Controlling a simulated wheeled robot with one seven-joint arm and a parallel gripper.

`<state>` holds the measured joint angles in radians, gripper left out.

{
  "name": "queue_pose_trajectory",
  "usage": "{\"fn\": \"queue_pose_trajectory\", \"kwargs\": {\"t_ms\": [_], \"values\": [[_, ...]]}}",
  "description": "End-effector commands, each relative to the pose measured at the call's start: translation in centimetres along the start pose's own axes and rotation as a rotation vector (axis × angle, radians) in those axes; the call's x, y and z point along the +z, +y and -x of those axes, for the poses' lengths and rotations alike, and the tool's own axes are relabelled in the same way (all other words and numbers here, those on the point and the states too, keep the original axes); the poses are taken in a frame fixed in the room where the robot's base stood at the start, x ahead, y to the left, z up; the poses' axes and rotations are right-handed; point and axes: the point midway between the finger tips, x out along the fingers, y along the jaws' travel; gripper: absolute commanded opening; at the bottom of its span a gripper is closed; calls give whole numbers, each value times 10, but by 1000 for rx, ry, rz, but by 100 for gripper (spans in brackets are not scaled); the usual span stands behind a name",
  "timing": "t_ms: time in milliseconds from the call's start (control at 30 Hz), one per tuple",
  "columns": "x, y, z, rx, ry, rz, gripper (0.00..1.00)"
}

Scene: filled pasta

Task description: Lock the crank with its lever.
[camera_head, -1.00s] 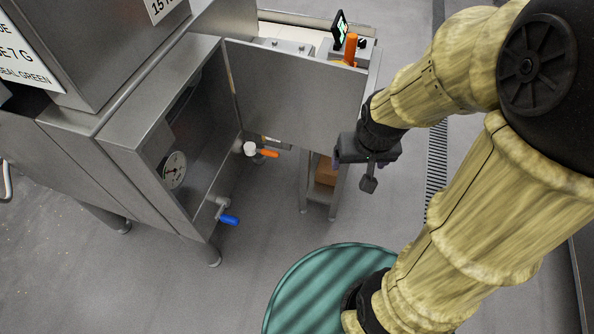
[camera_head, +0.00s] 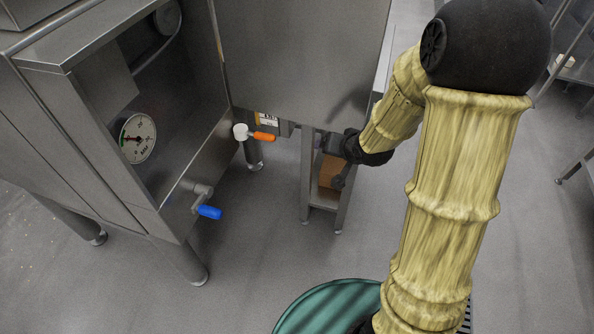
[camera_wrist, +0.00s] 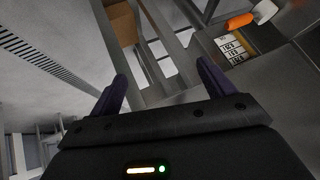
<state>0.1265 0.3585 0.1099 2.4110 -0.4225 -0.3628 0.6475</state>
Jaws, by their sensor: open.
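An orange-handled lever (camera_head: 264,136) sits beside a white round fitting (camera_head: 240,131) below the machine's front panel. The orange handle (camera_wrist: 240,21) and white fitting (camera_wrist: 265,11) also show at the top right of the wrist view. A blue-handled lever (camera_head: 209,212) sits lower, on a metal fitting at the cabinet. I cannot make out a part that is clearly the crank. My gripper (camera_wrist: 160,85) is open and empty, with dark purple fingers apart. In the head view it is beside the narrow metal stand, right of the orange lever, its fingers mostly hidden.
A steel panel (camera_head: 300,55) hangs above the orange lever. A metal stand (camera_head: 308,190) holding a brown box (camera_head: 331,172) is close to my gripper. A numbered label (camera_wrist: 232,47) is near the orange handle. A green round drum (camera_head: 325,310) stands at the front.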

Motion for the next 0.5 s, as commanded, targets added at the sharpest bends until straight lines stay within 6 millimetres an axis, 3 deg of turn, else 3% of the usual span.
{"fn": "queue_pose_trajectory", "kwargs": {"t_ms": [33,200,400,500], "values": [[8,-1,-31,-63,23,-46,82],[6,-28,-75,-312,77,-214,82],[19,-56,-111,-644,48,-452,82],[26,-67,-120,-818,-1,-583,82]]}}
